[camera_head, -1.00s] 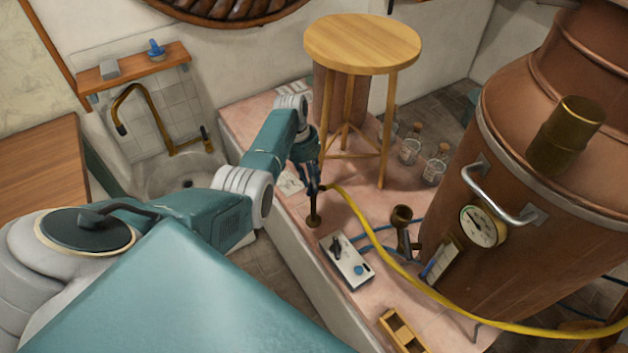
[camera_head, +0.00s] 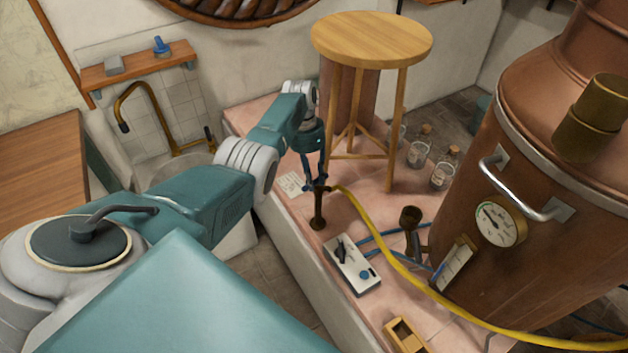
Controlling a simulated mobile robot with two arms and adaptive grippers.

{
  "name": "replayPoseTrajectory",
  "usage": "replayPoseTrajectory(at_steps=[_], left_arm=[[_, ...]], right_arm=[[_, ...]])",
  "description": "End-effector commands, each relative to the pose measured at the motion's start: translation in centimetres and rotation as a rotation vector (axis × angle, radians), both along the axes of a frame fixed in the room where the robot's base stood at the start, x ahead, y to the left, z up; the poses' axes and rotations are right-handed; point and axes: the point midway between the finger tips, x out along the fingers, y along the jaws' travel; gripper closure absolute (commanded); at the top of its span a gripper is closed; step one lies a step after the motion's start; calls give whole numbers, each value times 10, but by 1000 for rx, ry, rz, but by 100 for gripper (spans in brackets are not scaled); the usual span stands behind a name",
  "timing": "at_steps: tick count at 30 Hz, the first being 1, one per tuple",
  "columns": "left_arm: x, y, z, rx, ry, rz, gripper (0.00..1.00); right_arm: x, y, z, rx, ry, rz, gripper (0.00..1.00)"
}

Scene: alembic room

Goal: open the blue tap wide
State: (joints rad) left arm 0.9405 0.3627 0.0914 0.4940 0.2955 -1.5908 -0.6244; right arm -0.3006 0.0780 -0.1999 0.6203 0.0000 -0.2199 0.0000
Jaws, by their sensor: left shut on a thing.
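A dark brass standpipe with a tap (camera_head: 319,211) rises from the pink tiled platform, with a yellow hose (camera_head: 370,222) running from its top to the right. My left gripper (camera_head: 318,183) points down at the top of this standpipe and is shut on the tap there. The fingers hide the tap's handle, so its colour and angle cannot be made out. My right gripper is not in view.
A wooden stool (camera_head: 371,42) stands close behind my left gripper. A switch box (camera_head: 351,263) with a blue knob lies in front of the standpipe. A copper boiler (camera_head: 500,270) fills the right, with glass jars (camera_head: 418,155) behind.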

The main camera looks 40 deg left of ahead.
Motion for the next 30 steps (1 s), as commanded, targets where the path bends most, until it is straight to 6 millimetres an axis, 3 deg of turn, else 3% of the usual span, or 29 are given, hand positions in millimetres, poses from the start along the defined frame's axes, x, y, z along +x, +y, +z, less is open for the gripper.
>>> replayPoseTrajectory(at_steps=[14, 15, 17, 26, 30], left_arm=[[0, 1, 1, 1, 0, -11, 100], [0, 1, 1, 1, 0, -11, 69], [0, 1, 1, 1, 0, -11, 58], [0, 1, 1, 1, 0, -11, 58], [2, 3, 12, 1, -3, -10, 58]], right_arm=[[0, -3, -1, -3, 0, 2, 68], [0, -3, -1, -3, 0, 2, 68], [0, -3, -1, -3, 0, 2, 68], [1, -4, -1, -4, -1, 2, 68], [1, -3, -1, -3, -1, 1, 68]])
